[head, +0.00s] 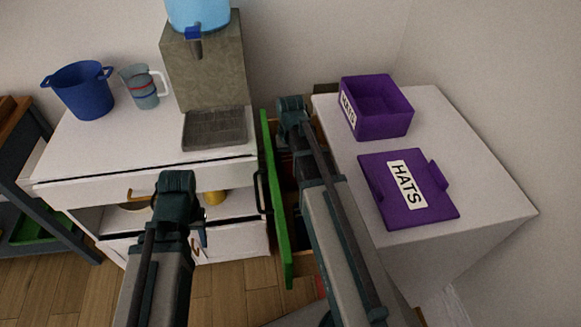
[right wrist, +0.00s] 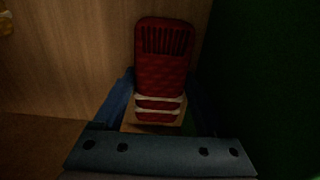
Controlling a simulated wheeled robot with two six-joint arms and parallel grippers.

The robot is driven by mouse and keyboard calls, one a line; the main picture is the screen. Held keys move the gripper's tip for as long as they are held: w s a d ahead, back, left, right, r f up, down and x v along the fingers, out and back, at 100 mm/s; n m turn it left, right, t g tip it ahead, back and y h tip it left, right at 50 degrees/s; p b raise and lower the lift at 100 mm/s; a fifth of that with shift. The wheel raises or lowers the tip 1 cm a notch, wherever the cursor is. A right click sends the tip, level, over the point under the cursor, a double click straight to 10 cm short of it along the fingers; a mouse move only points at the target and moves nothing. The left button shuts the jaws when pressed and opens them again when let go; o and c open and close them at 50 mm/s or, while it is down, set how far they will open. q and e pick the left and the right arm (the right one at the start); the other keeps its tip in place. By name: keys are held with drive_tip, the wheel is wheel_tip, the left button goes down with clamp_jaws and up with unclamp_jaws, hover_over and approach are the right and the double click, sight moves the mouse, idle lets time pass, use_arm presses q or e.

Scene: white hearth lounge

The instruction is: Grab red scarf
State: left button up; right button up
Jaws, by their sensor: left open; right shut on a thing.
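The red scarf (right wrist: 162,70) shows in the right wrist view as a folded, knitted piece with dark fringe marks at its far end and white stripes near my fingers. My right gripper (right wrist: 160,105) is shut on it, with one blue finger on each side. In the head view my right arm reaches to the open drawer with the green front (head: 273,200), and my right gripper (head: 291,106) is at its far end. The scarf cannot be made out clearly there. My left gripper (head: 176,185) is open and empty in front of the white cabinet (head: 75,150).
A purple HATS box (head: 385,122) and its purple lid (head: 380,200) sit on the white unit right of the drawer. A blue bucket (head: 82,92), a measuring jug (head: 143,88) and a water dispenser (head: 205,75) stand on the cabinet. Wooden floor shows at lower left.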

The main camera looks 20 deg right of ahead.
sight(291, 164)
drive_tip(key=shift+r, duration=0.15)
wheel_tip(291, 164, up, 18)
drive_tip(key=p, duration=1.8)
